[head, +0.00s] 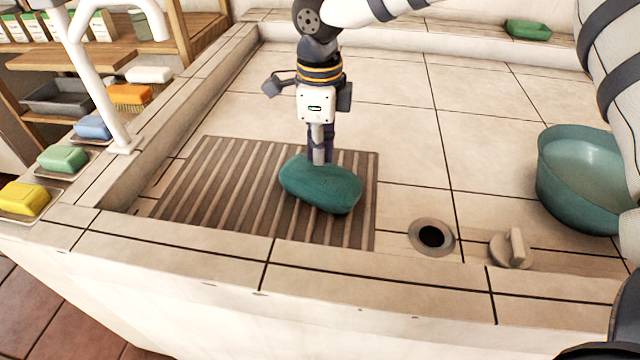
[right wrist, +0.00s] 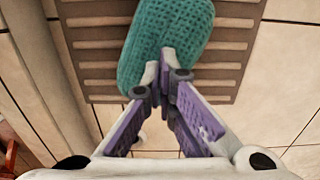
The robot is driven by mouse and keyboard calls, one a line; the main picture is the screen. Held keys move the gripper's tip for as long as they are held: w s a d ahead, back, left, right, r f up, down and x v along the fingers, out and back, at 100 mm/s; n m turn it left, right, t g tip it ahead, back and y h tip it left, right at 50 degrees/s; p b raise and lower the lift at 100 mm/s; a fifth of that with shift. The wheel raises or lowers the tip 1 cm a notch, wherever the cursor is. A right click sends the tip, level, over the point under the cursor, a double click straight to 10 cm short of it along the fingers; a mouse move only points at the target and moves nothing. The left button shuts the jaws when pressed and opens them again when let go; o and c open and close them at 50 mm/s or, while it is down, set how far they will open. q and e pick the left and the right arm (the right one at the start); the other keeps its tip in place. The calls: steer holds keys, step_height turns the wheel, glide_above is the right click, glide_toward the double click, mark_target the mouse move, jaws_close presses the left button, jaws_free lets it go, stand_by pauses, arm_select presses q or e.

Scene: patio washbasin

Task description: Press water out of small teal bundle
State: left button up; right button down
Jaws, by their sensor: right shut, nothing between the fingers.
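The small teal bundle (head: 322,184) is a rounded, textured pad lying on the ribbed drainboard (head: 225,187) in the basin. It also shows in the right wrist view (right wrist: 170,38), where its knitted surface is clear. My right gripper (head: 319,160) points straight down with its fingers together and nothing between them. Its fingertips (right wrist: 163,72) are at the bundle's top surface and appear to touch it. The fingers hide a small part of the bundle. My left gripper is not in view.
A round drain hole (head: 432,236) and a stopper-like knob (head: 512,248) lie right of the drainboard. A teal bowl (head: 572,190) stands at the right. A green block (head: 528,29) sits on the back ledge. A white faucet (head: 100,90) and several soaps line the left.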

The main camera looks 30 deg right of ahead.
mark_target(321, 173)
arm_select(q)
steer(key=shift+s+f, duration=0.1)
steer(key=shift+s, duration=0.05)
arm_select(e)
steer(key=shift+f, duration=1.15)
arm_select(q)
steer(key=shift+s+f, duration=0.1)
arm_select(e)
steer(key=shift+s+f, duration=0.2)
steer(key=shift+f, duration=0.15)
stand_by(1.7)
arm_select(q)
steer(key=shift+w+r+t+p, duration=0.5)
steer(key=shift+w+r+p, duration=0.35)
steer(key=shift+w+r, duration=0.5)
arm_select(e)
step_height(321, 173, up, 9)
steer(key=shift+w+f, duration=0.2)
